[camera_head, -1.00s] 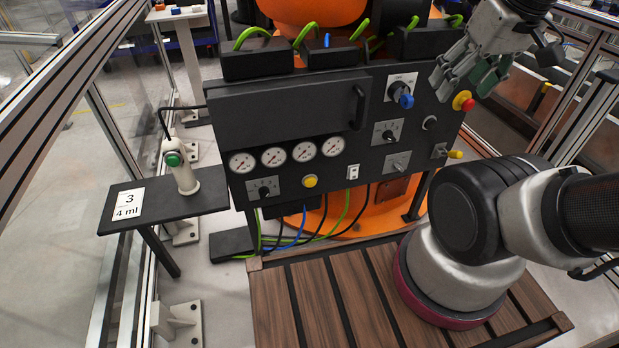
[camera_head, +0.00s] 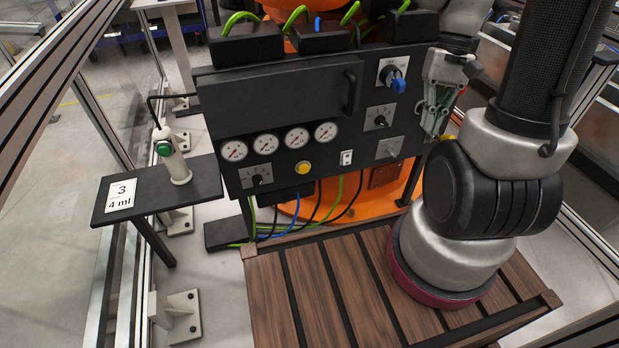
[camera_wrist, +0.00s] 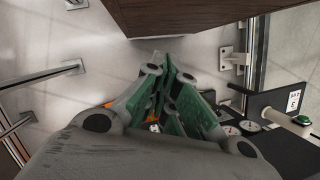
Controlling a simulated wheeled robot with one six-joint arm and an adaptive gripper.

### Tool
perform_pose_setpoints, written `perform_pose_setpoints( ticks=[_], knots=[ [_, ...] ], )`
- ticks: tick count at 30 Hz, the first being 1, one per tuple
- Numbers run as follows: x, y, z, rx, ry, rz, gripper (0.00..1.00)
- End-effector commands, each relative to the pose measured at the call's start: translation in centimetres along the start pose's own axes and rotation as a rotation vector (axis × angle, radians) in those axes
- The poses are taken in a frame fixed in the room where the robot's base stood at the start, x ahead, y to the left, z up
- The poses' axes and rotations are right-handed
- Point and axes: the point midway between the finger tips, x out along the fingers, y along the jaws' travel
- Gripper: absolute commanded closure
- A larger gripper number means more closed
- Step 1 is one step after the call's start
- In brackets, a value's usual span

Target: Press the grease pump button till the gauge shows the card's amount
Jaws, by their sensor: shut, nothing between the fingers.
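A white card (camera_head: 121,195) reading "3" and "4 ml" lies on a black side shelf. The button also shows in the wrist view (camera_wrist: 301,120). A row of several round white gauges (camera_head: 265,144) sits on the black panel; their needles are too small to read. A yellow button (camera_head: 302,168) is below them. My gripper (camera_head: 431,128) is shut and empty, pointing down in front of the panel's right side, well apart from the pump. Its green-padded fingers fill the middle of the wrist view (camera_wrist: 172,68).
The black panel (camera_head: 270,95) carries a handle, a blue knob (camera_head: 397,85), dials and a white switch (camera_head: 346,157). Cables hang below it. A slatted wooden platform (camera_head: 330,290) lies in front. A glass and metal fence borders the left. Space between gripper and shelf, before the panel, looks clear.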

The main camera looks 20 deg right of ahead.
Motion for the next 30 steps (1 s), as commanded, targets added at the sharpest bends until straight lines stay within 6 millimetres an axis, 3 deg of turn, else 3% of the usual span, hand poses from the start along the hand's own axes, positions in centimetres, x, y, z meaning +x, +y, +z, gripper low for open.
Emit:
perform_pose_setpoints(
  ticks=[14,30],
  knots=[
    [12.5,-2.0,-5.1,0.492,-0.446,-0.235,1.0],
    [29.6,-7.6,-9.7,1.265,-1.009,-0.494,1.0]
  ],
)
